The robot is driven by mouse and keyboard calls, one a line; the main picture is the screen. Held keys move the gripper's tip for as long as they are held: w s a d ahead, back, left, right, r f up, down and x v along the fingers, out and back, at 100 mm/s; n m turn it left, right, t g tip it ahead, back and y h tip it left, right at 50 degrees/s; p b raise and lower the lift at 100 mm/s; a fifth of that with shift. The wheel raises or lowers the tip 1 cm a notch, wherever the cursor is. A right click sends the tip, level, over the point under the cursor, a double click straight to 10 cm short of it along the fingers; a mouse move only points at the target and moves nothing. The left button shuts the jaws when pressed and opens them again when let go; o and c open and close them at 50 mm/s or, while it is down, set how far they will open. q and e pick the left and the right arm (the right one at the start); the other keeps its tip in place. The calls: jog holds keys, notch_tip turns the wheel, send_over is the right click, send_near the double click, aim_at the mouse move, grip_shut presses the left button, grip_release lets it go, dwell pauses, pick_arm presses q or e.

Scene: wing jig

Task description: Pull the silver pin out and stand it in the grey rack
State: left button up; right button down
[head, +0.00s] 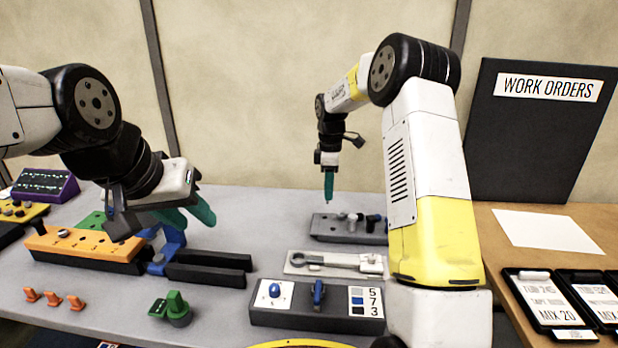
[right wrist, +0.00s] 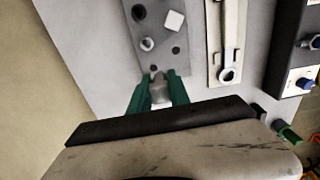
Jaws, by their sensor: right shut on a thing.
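My right gripper (head: 328,186) is upright above the left end of the grey rack (head: 335,234) in the head view. In the right wrist view its green fingers (right wrist: 158,97) are shut on a short grey-silver piece, which looks like the silver pin (right wrist: 159,91). The pin's far end is over or at the near end of the rack (right wrist: 176,59); I cannot tell whether it is in a hole. The head view hardly shows the pin. My left gripper (head: 190,216) is open and empty, its green fingers apart beside the orange block (head: 85,243).
The rack bears several other pegs, some light and one black (head: 372,222). In front lie a pale tray with a wrench-like tool (head: 330,262) and a dark switch box (head: 315,306). A green knob piece (head: 176,308) and small orange pieces (head: 52,298) lie at the front left.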

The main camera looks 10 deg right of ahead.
jog(key=shift+n, duration=0.8)
jog(key=shift+w+a+f, duration=0.1)
jog(key=shift+w+f, duration=0.2)
jog(key=shift+f, duration=0.7)
jog(key=shift+w+a+f, duration=0.15)
jog(key=shift+w+f, duration=0.2)
jog(key=shift+f, duration=0.6)
jog(key=shift+w+a+f, duration=0.1)
jog(key=shift+w+f, duration=0.2)
jog(key=shift+f, duration=0.7)
jog(key=shift+d, duration=0.15)
jog(key=shift+f, duration=1.4)
jog(key=c, duration=1.1)
grip_release()
jog(key=shift+c, duration=0.2)
